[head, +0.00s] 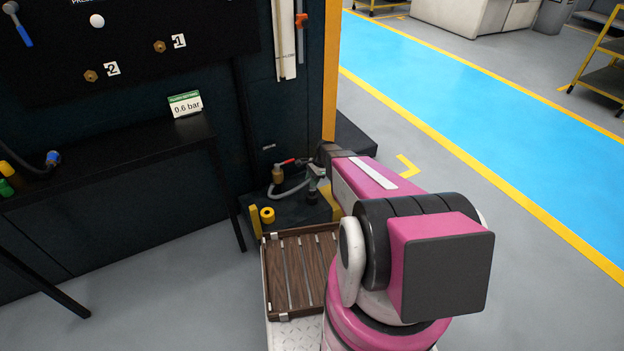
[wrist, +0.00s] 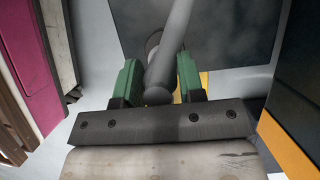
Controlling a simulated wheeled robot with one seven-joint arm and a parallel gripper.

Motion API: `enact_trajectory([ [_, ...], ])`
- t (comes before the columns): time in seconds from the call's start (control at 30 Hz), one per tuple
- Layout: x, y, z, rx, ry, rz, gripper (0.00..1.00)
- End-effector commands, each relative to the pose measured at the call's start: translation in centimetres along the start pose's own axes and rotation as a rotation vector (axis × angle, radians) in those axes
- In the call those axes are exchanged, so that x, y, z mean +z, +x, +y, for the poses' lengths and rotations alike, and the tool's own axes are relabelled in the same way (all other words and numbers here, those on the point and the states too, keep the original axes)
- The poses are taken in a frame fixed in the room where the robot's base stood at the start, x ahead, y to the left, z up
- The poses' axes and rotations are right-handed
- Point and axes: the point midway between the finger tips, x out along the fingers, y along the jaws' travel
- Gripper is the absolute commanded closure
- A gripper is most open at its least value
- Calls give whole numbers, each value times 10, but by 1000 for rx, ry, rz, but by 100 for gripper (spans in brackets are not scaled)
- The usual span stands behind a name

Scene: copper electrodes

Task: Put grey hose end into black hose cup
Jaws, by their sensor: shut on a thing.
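The grey hose (head: 290,193) curves from a brass fitting with a red handle (head: 279,172) toward my gripper (head: 317,174) in the head view. My gripper, with green fingers in the wrist view (wrist: 159,82), is shut on the grey hose end (wrist: 160,72), which lies between the fingers. A small dark upright piece, likely the black hose cup (head: 312,196), stands just below the gripper on the dark ledge. I cannot tell whether the hose end touches it. My arm hides part of this area.
A yellow post (head: 330,75) rises behind the gripper. A dark table (head: 110,160) with a 0.6 bar sign (head: 186,105) stands at left.

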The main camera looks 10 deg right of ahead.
Motion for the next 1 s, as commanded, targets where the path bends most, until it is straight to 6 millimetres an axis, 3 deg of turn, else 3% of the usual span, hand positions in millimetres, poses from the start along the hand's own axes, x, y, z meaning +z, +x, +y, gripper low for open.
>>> enact_trajectory([
  [0.9, -15, 35, 0, 0, 0, 0, 90],
  [0.93, -14, 35, 0, 0, 0, 0, 58],
  [1.0, -14, 35, 0, 0, 0, 0, 35],
])
